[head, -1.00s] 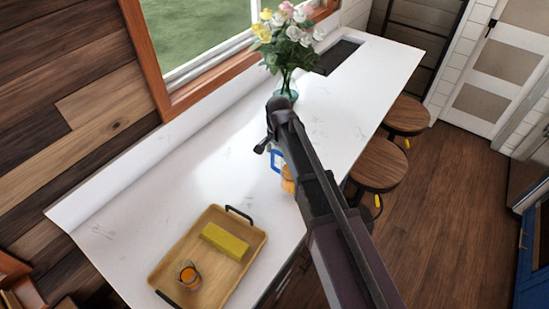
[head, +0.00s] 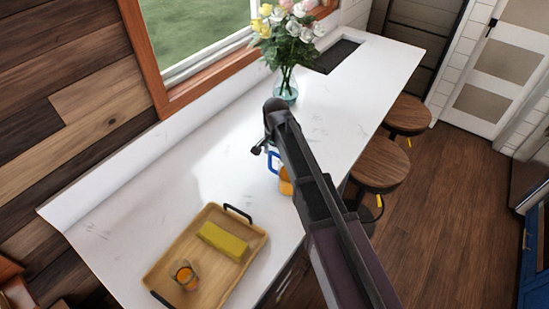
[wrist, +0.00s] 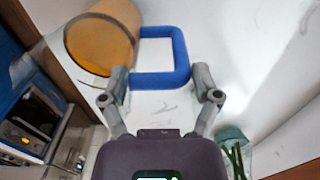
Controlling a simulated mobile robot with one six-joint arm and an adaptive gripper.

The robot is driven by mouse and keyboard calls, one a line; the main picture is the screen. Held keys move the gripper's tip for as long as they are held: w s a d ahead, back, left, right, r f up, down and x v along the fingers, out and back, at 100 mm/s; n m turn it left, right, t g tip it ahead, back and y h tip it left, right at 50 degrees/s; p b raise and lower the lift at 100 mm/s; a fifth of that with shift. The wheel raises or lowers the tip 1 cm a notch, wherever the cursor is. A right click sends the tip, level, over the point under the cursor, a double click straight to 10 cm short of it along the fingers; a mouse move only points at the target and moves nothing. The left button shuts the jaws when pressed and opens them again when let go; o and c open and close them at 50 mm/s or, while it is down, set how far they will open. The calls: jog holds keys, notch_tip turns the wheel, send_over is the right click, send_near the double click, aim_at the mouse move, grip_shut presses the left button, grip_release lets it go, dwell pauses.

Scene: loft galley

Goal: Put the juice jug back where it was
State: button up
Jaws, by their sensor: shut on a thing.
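The juice jug (head: 286,187) shows partly behind my arm in the head view, over the near edge side of the white counter. It has an orange body and a blue handle (head: 272,161). In the wrist view the jug's orange body (wrist: 100,42) is at the upper left, with its square blue handle (wrist: 181,52) between my fingers. My gripper (wrist: 160,88) is shut on that handle; in the head view the gripper (head: 264,148) is mostly seen from the side. Whether the jug's base touches the counter is hidden by my arm.
A wooden tray (head: 215,217) with dark handles holds a yellow block (head: 222,241) and a glass of orange drink (head: 185,276). A vase of flowers (head: 285,88) stands farther back on the counter (head: 150,185). Round stools (head: 380,163) line its right side. The counter between tray and vase is clear.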

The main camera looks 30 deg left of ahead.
jog(key=shift+f, duration=0.1)
jog(key=o, duration=1.1)
jog(key=shift+o, duration=0.2)
jog(key=shift+r, duration=0.2)
notch_tip(320, 180, up, 12)
jog(key=p, duration=1.2)
jog(key=shift+f, duration=0.15)
jog(key=shift+d, duration=0.15)
